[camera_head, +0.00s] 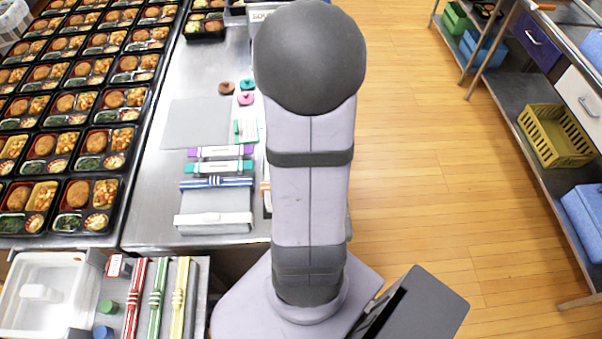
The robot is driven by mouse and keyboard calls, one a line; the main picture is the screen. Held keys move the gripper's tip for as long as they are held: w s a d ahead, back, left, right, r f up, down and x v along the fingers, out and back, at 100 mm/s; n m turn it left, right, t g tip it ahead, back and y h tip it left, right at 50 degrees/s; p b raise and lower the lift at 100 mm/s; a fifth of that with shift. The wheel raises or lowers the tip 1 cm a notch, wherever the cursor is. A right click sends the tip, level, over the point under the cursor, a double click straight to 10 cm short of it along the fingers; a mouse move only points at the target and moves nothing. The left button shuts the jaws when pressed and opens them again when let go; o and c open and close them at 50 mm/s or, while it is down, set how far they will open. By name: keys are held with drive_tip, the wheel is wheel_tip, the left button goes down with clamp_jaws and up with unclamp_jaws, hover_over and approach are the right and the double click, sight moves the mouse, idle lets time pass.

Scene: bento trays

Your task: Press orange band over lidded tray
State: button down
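My arm rises through the middle of the picture and hides part of the steel table behind it. My gripper is not in view. A small orange strip (265,186) peeks out at the arm's left edge, possibly the end of the orange band. The rest of it is hidden. A tray edge shows just below it, also mostly behind my arm. I cannot tell whether it has a lid or whether the band is around it, on it or beside it.
Purple (221,152), green (219,167) and blue-striped (216,183) bands lie left of my arm, with a white-banded grey pad (213,219) below. Filled bento trays (72,139) crowd the left. Red, green and yellow bands (181,297) lie at front left. A grey mat (197,123) is bare.

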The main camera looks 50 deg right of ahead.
drive_tip(key=shift+f+b, duration=1.1)
drive_tip(key=shift+f, duration=0.95)
idle(1.0)
drive_tip(key=c, duration=1.1)
unclamp_jaws()
drive_tip(key=shift+r, duration=0.1)
drive_tip(key=shift+w+d+r, duration=0.1)
drive_tip(key=shift+r, duration=0.05)
drive_tip(key=shift+r+p, duration=0.9)
drive_tip(key=shift+p, duration=0.2)
drive_tip(key=shift+r+p, duration=2.85)
drive_tip(key=shift+r, duration=0.05)
